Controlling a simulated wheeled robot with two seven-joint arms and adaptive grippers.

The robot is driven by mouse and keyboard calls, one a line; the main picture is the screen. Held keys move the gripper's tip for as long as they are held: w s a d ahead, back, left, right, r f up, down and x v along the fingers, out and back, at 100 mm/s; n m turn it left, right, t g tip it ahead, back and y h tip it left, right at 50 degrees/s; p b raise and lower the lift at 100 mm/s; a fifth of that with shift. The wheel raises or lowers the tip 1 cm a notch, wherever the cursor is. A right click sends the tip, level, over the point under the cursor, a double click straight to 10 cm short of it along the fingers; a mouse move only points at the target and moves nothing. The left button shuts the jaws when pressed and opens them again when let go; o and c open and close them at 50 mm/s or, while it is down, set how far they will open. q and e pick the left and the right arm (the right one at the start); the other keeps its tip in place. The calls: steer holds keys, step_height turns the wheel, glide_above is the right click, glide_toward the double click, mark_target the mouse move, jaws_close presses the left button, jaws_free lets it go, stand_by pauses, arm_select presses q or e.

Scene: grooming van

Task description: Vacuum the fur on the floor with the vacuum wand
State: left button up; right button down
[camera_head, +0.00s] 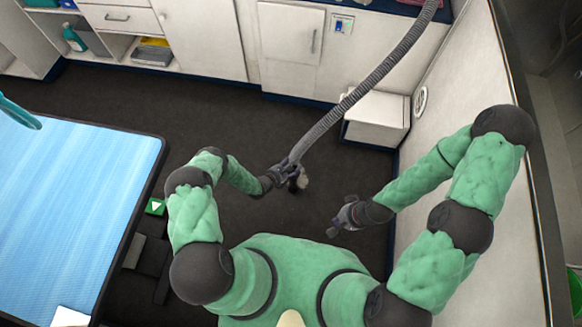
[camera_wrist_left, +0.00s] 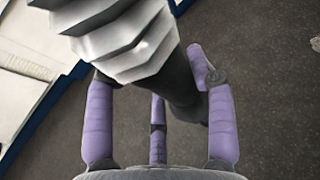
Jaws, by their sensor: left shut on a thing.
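My left gripper (camera_head: 283,176) is shut on the vacuum wand, low over the dark floor in the middle of the head view. The wand's black tube (camera_wrist_left: 184,88) passes between the purple fingers in the left wrist view, with the grey ribbed hose (camera_wrist_left: 130,38) above it. The hose (camera_head: 352,95) runs up to the counter at the top right.
A grooming table with a blue top (camera_head: 60,200) stands at the left. White cabinets (camera_head: 200,35) line the back. A white box (camera_head: 376,120) stands by the right wall (camera_head: 455,75). Dark floor (camera_head: 130,105) is clear between table and cabinets.

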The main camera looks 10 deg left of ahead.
arm_select(q)
steer(key=shift+w, duration=2.65)
steer(key=shift+d, duration=0.15)
steer(key=shift+w+d, duration=0.2)
steer(key=shift+d, duration=1.05)
steer(key=shift+w+d, duration=0.15)
steer(key=shift+d, duration=1.05)
